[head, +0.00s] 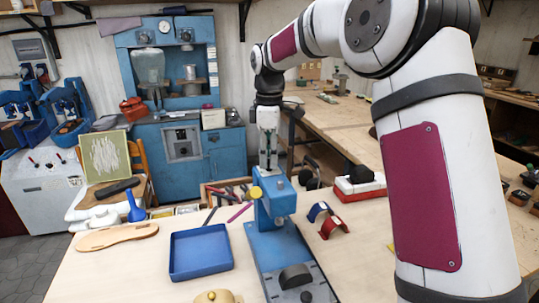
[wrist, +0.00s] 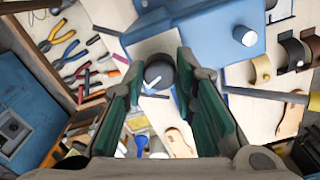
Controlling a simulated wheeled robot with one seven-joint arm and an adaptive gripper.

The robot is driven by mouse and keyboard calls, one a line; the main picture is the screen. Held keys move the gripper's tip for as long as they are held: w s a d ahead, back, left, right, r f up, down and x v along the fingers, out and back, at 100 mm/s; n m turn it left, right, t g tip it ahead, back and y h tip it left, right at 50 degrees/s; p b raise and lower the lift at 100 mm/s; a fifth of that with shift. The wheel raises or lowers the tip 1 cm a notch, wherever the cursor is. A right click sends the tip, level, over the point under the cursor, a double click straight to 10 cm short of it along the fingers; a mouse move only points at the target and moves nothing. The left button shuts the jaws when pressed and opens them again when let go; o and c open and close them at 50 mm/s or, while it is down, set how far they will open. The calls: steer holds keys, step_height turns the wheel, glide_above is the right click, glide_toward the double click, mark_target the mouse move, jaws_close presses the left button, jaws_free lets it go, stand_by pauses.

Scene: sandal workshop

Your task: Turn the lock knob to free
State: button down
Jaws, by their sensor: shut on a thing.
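The blue bench press (head: 270,213) stands on the pale table in the head view. Its blue top also fills the upper middle of the wrist view (wrist: 205,38). My gripper (head: 268,170) points down onto the top of the press. In the wrist view, the dark round lock knob (wrist: 159,71) sits between the green-sided fingers of my gripper (wrist: 159,78), which are closed on it. A pale line shows on the knob, slanting to the lower left. In the head view the gripper hides the knob. I cannot read any lock markings.
A blue tray (head: 201,252) and a tan sole (head: 117,237) lie left of the press. Red and blue curved pieces (head: 331,225) lie to its right. A rack of pliers and tools (wrist: 80,55) is close by in the wrist view. Bare table shows at front left.

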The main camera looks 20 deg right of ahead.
mark_target(269, 158)
steer(key=n, duration=0.6)
steer(key=shift+p, duration=0.3)
steer(key=n, duration=0.7)
steer(key=shift+p, duration=0.35)
steer(key=c, duration=1.3)
jaws_free()
step_height(269, 158, up, 12)
